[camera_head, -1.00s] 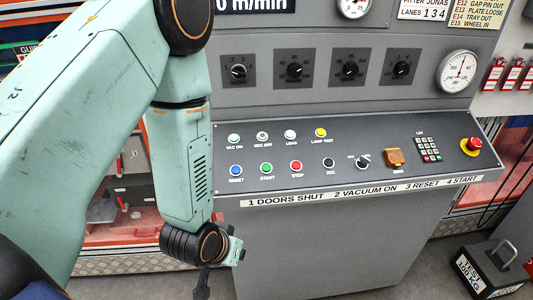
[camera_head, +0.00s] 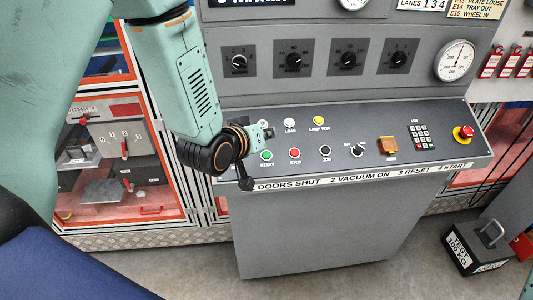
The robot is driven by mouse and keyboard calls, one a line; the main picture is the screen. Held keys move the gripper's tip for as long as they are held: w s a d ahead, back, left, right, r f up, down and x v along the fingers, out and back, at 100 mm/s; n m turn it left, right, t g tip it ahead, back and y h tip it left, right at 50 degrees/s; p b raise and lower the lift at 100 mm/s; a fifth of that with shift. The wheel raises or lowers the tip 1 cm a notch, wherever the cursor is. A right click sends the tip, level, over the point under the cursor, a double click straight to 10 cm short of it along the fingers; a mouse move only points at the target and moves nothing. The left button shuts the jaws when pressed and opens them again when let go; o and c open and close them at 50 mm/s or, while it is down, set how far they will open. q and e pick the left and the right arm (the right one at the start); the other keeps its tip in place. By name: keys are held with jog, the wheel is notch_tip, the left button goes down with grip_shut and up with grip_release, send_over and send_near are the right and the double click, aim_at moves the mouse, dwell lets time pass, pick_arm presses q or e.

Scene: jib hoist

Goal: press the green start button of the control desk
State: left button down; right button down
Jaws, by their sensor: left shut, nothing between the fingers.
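The control desk (camera_head: 390,120) has a sloped dark panel with rows of buttons. My left gripper (camera_head: 246,186) is shut and empty. My left wrist hides the reset button and the panel's left end. My right gripper is not in view.
A black jog button (camera_head: 325,151), a selector knob (camera_head: 358,149) and an orange guarded switch (camera_head: 387,145) follow to the right. A red emergency stop (camera_head: 463,133) sits at the far right end. A test weight (camera_head: 477,246) stands on the floor at right.

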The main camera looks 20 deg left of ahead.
pick_arm(q)
jog(key=b, duration=0.5)
send_over(266, 155)
jog(key=s, duration=0.3)
jog(key=f, duration=0.4)
jog(key=d+f, duration=0.1)
jog(key=f, duration=0.1)
jog(key=shift+w+f, duration=0.1)
jog(key=shift+w+a+f+b, duration=0.15)
jog(key=shift+w+f+b, duration=0.05)
jog(key=shift+f+b, duration=0.25)
jog(key=shift+w+a+f+b, duration=0.1)
jog(key=shift+w+f+b, duration=0.1)
jog(key=shift+f+b, duration=0.25)
jog(key=shift+f, duration=0.15)
jog(key=shift+w+a+f, duration=0.1)
jog(key=shift+w+f, duration=0.05)
jog(key=shift+f, duration=0.2)
